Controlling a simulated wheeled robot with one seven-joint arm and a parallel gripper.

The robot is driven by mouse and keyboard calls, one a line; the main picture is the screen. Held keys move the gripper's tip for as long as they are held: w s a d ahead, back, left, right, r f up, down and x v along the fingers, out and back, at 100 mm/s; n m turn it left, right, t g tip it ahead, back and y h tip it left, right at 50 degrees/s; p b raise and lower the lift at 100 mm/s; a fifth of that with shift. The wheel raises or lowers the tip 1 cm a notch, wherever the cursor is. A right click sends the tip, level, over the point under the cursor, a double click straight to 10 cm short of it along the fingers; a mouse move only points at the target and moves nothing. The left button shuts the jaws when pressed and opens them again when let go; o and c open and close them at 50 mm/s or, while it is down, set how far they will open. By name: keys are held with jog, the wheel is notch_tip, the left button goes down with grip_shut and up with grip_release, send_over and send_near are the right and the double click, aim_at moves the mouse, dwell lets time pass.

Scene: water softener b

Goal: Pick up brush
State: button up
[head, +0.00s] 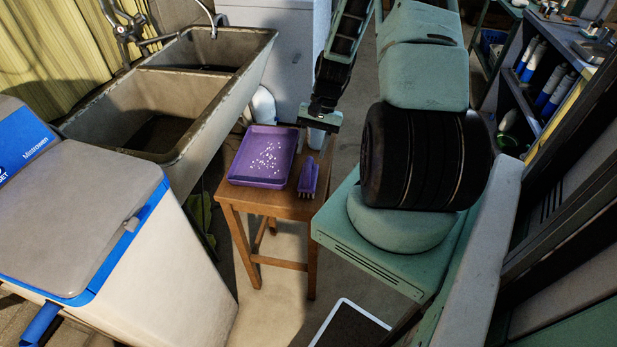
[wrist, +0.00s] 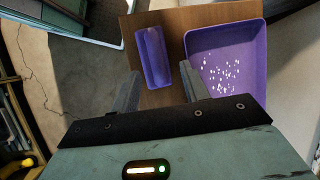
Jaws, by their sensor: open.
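A purple brush (head: 308,177) lies on a small wooden table, just right of a purple tray (head: 233,179) with white bits in it. In the wrist view the brush (wrist: 154,57) is ahead of my gripper, left of the tray (wrist: 257,60). My gripper (head: 322,122) is above the back of the table, behind the brush in the head view. In the wrist view my gripper (wrist: 158,85) is open, its fingers apart and empty. The right finger is near the gap between brush and tray. The brush appears apart from both fingers.
The wooden table (head: 270,207) is small. A double stone sink (head: 185,100) stands behind it to the left, and a water softener cabinet with a grey lid (head: 80,215) is at front left. Shelves with bottles (head: 545,90) are at the right.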

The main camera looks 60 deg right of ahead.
aim_at(309, 162)
jog(key=shift+s+p+x, duration=0.15)
jog(key=shift+p+x, duration=0.25)
jog(key=shift+x, duration=1.05)
jog(key=shift+s+p+x, duration=0.1)
jog(key=shift+p+x, duration=0.3)
jog(key=shift+x, duration=1.05)
jog(key=shift+a+r, duration=0.1)
grip_shut()
